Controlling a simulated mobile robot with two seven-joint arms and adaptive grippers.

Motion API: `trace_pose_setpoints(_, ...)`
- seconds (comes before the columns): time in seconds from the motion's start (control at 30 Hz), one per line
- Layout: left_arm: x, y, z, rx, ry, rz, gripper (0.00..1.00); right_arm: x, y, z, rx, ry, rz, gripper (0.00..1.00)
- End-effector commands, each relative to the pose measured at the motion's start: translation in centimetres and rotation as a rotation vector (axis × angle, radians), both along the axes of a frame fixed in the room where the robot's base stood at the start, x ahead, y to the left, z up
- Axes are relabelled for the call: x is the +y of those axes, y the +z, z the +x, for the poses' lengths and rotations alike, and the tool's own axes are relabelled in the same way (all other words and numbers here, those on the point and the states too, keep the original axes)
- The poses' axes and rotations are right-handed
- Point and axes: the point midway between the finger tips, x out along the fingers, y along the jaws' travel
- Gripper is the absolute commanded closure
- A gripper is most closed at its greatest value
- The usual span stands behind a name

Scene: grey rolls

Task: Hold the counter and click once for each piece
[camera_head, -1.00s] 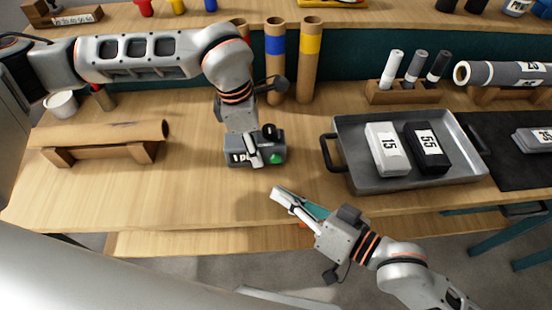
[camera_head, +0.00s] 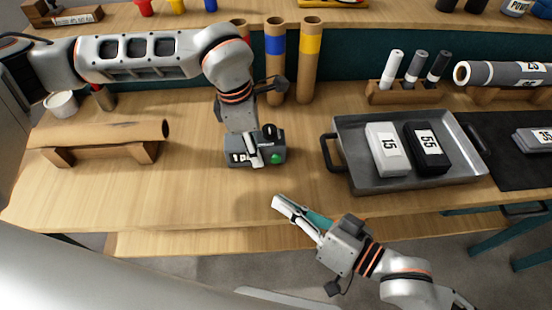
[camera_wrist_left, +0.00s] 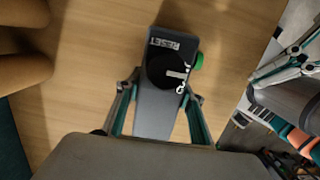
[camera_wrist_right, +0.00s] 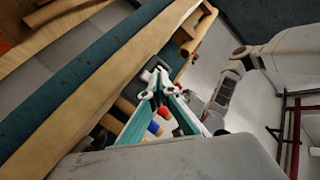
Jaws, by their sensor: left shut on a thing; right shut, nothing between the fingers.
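The counter (camera_head: 240,150) is a grey box with a white display, a black knob and a green button (camera_head: 277,158). It sits on the wooden table left of the tray. My left gripper (camera_head: 256,160) is shut on the counter; the left wrist view shows the counter (camera_wrist_left: 156,115) between its fingers, with a RESET label. My right gripper (camera_head: 280,204) is shut and empty, in front of the counter near the table's front edge. Two pieces lie in the grey metal tray (camera_head: 362,180): a white block (camera_head: 383,150) marked 15 and a black block (camera_head: 428,148) marked 55.
A brown roll (camera_head: 100,134) lies on a wooden stand at left. Upright cardboard tubes (camera_head: 309,60) stand behind the counter. A rack (camera_head: 405,95) of markers and a grey roll (camera_head: 505,74) are at the back right. A black mat (camera_head: 500,170) lies right of the tray.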

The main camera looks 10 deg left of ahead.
Motion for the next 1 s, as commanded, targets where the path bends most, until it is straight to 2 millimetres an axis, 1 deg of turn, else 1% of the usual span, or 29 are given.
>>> trace_pose_setpoints(0.03,0.0,0.1,0.0,-0.001,0.000,-0.001,0.92,0.3,0.1,0.8,-0.004,0.000,0.001,1.00)
trace_pose_setpoints(0.3,0.0,0.1,0.0,-0.001,0.000,-0.001,0.92,1.4,0.1,4.1,-0.002,0.000,0.000,1.00)
trace_pose_setpoints(0.5,0.0,0.1,0.0,-0.001,0.000,-0.001,0.92,1.9,0.1,5.9,-0.001,0.001,0.000,1.00)
trace_pose_setpoints(0.7,0.0,0.1,0.0,-0.001,0.000,-0.001,0.92,2.2,0.1,6.6,0.001,0.001,0.001,1.00)
trace_pose_setpoints(1.0,0.0,0.1,0.0,-0.001,0.000,-0.001,0.92,2.2,0.1,6.7,0.001,0.001,0.001,1.00)
